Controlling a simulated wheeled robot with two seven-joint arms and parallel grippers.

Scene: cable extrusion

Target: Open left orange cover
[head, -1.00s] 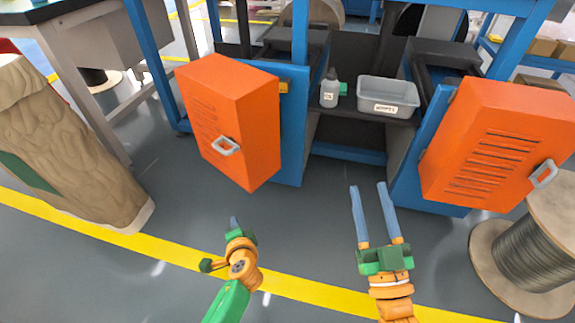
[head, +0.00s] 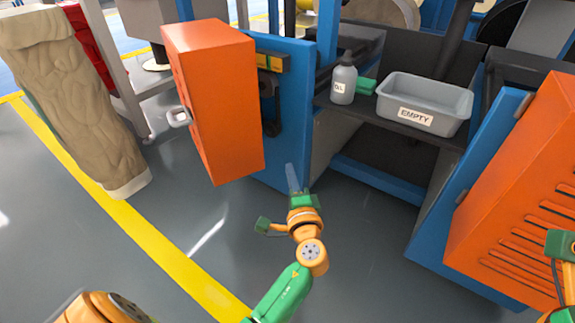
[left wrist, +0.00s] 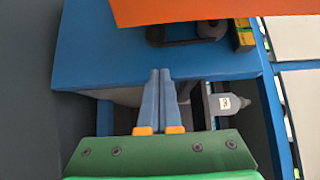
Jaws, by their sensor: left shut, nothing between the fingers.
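The left orange cover (head: 225,105) stands at the blue panel (head: 291,95) in the head view. Its handle (head: 179,117) is on the face turned left. A gap with dark hardware shows between cover and panel. My left gripper (head: 291,178) is shut and empty, low and right of the cover, in front of the panel. In the left wrist view its fingers (left wrist: 159,98) are together, and the cover's orange edge (left wrist: 210,8) crosses the top. Contact with the panel cannot be told. My right gripper (head: 560,245) shows only partly at the right edge; its fingers are not visible.
A grey bin (head: 424,104) and an oil bottle (head: 343,82) stand on the dark shelf. The right orange cover (head: 515,205) is at the right. A tan textured column (head: 75,105) stands at the left. The floor in front is free.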

